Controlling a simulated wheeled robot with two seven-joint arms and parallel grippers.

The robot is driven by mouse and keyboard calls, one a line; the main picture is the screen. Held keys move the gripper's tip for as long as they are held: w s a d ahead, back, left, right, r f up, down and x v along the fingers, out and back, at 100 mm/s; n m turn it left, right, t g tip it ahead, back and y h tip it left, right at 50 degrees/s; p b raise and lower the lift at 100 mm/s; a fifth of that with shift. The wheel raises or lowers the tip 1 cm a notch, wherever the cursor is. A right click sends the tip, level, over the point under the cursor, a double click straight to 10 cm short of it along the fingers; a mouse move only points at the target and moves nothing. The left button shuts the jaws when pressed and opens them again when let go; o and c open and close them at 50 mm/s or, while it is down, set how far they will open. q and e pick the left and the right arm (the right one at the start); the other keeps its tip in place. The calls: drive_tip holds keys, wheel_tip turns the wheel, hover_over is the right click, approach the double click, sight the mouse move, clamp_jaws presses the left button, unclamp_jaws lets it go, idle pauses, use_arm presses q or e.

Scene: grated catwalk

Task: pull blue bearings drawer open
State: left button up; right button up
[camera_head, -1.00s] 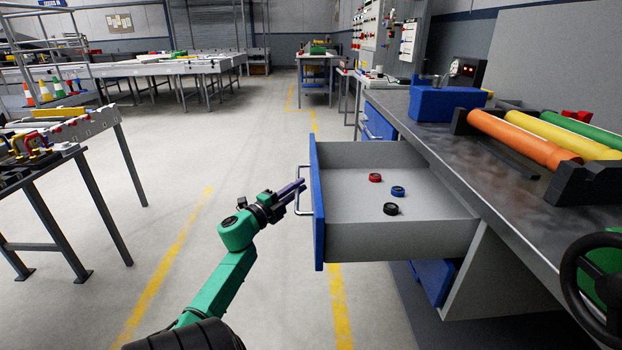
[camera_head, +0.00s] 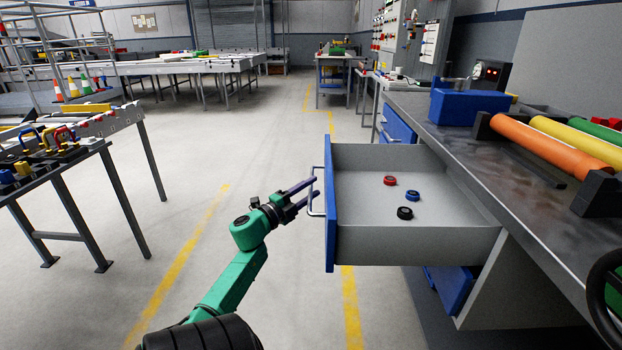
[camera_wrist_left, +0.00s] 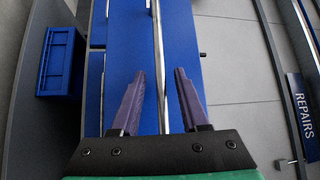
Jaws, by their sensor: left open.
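The blue-fronted drawer (camera_head: 331,215) stands pulled well out of the workbench. Its grey tray holds a red bearing (camera_head: 389,180), a blue bearing (camera_head: 412,195) and a black bearing (camera_head: 404,212). My left gripper (camera_head: 306,192) is at the silver bar handle (camera_head: 314,172) on the drawer front. In the left wrist view, the open purple fingers (camera_wrist_left: 160,100) lie on either side of the handle bar (camera_wrist_left: 160,60), with gaps visible beside it. My right gripper is not in view.
The workbench (camera_head: 455,150) carries a blue box (camera_head: 468,107) and orange, yellow and green rollers. Another blue drawer (camera_head: 452,287) is lower down. A table with coloured parts (camera_head: 50,165) stands at left. The floor between (camera_head: 215,150) is clear.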

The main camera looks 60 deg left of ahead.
use_arm(q)
drive_tip(key=p+v, duration=0.1)
drive_tip(key=v, duration=1.3)
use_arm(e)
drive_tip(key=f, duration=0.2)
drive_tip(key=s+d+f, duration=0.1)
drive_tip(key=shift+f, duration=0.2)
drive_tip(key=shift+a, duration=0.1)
